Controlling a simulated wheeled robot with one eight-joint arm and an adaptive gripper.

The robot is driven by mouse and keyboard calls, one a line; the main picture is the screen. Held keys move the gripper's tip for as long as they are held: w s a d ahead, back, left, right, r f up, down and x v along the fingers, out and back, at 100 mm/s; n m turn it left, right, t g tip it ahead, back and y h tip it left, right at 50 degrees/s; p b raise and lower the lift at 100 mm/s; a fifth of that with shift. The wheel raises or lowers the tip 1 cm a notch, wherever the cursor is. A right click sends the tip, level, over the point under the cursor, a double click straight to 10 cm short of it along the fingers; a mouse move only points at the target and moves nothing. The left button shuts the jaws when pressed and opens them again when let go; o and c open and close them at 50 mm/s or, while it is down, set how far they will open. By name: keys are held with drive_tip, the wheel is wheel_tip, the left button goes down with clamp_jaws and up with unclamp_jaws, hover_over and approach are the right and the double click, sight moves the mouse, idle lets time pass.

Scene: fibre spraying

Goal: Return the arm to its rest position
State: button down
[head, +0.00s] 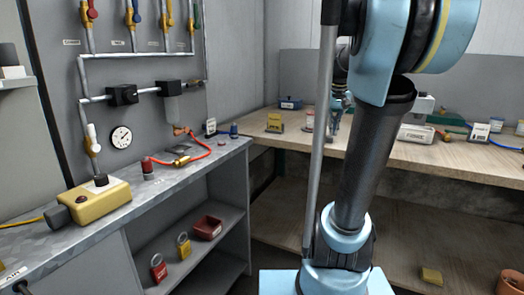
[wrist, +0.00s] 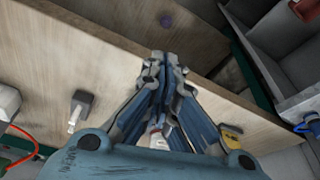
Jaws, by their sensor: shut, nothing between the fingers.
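My gripper (wrist: 163,64) is shut and empty in the wrist view, its two blue-grey fingers meeting at the tips. It hangs over the pale wooden bench (wrist: 60,60), which runs diagonally across that view. In the head view my light-blue and black arm (head: 368,150) stands bent in front of the wooden bench (head: 460,158).
The grey left bench (head: 50,232) carries a yellow box (head: 98,204) and a red hose (head: 198,152). Padlocks and a red bin (head: 208,227) sit on its shelf. In the wrist view, a grey-handled object (wrist: 80,110) and a yellow object (wrist: 231,136) lie near my fingers.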

drive_tip(key=s+a+f+n, duration=0.1)
drive_tip(key=s+a+f, duration=0.3)
drive_tip(key=s+f, duration=0.7)
drive_tip(key=s+a+f+n, duration=0.1)
drive_tip(key=s+a+f, duration=0.3)
drive_tip(key=s+f, duration=0.7)
drive_tip(key=shift+s+f+g+y, duration=0.3)
drive_tip(key=shift+s+f+g, duration=0.1)
drive_tip(key=shift+s, duration=0.3)
